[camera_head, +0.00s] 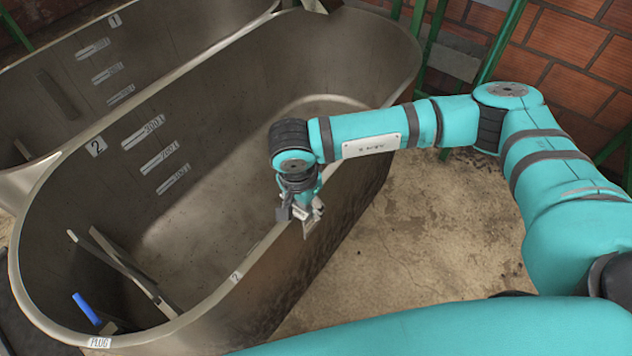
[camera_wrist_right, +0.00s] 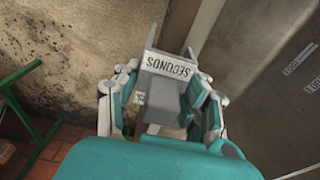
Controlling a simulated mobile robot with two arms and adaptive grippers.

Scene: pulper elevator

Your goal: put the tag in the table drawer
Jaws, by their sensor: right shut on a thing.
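The tag (camera_wrist_right: 168,66) is a grey piece with a white label reading SECONDS, upside down in the right wrist view, and two prongs at its far end. My right gripper (camera_wrist_right: 163,95) is shut on it, with a finger on each side. In the head view my right gripper (camera_head: 305,212) is at the outer rim of the nearer metal tank, and the tag's pale edge (camera_head: 309,227) shows just below the fingers. I cannot tell whether the tag touches the rim. My left gripper is not in view. No table or drawer is in view.
The nearer tank (camera_head: 240,297), marked 2, holds a grey bar (camera_head: 125,265) and a blue-tipped piece (camera_head: 86,308). Another tank (camera_head: 60,70) stands behind it. Green posts (camera_head: 500,42) and a brick wall (camera_head: 570,50) are at the back right. The floor (camera_head: 440,235) right of the tank is clear.

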